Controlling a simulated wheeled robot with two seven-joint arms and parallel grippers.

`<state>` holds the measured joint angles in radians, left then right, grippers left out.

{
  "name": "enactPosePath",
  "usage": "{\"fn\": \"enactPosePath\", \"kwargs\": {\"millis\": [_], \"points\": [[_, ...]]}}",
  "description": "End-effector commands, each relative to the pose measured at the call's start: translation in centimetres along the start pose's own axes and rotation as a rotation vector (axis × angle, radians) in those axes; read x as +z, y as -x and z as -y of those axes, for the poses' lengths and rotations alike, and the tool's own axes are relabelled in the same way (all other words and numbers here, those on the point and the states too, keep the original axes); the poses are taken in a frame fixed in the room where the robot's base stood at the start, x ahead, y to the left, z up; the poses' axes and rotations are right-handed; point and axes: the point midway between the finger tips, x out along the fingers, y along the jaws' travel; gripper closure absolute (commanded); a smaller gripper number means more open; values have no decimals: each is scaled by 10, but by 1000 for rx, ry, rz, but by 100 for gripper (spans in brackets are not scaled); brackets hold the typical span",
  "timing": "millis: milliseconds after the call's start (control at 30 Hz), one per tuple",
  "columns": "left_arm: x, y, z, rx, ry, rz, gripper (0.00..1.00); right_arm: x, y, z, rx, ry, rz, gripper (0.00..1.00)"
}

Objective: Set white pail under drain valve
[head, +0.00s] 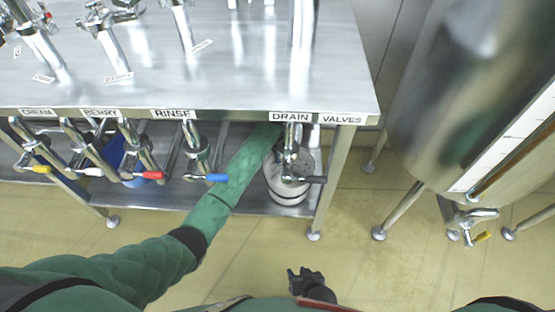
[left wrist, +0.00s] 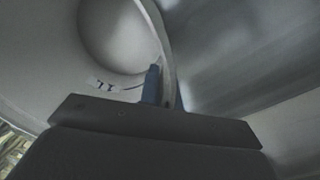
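The white pail (head: 289,196) is at the right end of the lower shelf, directly below the drain valve (head: 291,160) in the head view. The valve and its dark lever (head: 304,180) cover part of it. I cannot tell whether the pail rests on the shelf. My left arm reaches under the counter, and its gripper is hidden there. In the left wrist view, a blue finger of my left gripper (left wrist: 153,84) lies against the pail's wall by its rim (left wrist: 167,55); the gripper looks shut on it. My right gripper (head: 306,282) is low in front, away from the pail.
The steel counter (head: 240,70) overhangs the shelf. Valves with yellow, white, red and blue levers (head: 205,178) line its front. A blue container (head: 124,165) stands below. A table leg (head: 333,180) and a large steel tank (head: 440,110) are to the right. The near floor is clear.

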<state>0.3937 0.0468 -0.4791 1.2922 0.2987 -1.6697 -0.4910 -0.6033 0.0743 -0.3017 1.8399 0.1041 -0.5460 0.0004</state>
Motion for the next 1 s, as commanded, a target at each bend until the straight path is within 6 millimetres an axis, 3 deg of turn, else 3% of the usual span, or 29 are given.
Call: {"fn": "enactPosePath", "kwargs": {"millis": [100,467,500,600,867,1000], "points": [[0,-11,1,-1,0,0,100,1,-2,0,0,0,0,64],[0,-14,1,0,0,0,100,0,0,1,-1,0,0,64],[0,-14,1,0,0,0,88,1,-1,0,-1,0,0,64],[0,-14,1,0,0,0,74,1,-1,0,0,0,0,64],[0,-13,1,-1,0,0,74,1,-1,0,0,0,0,64],[0,-2,1,-1,-1,-1,74,1,0,0,1,0,1,64]]}}
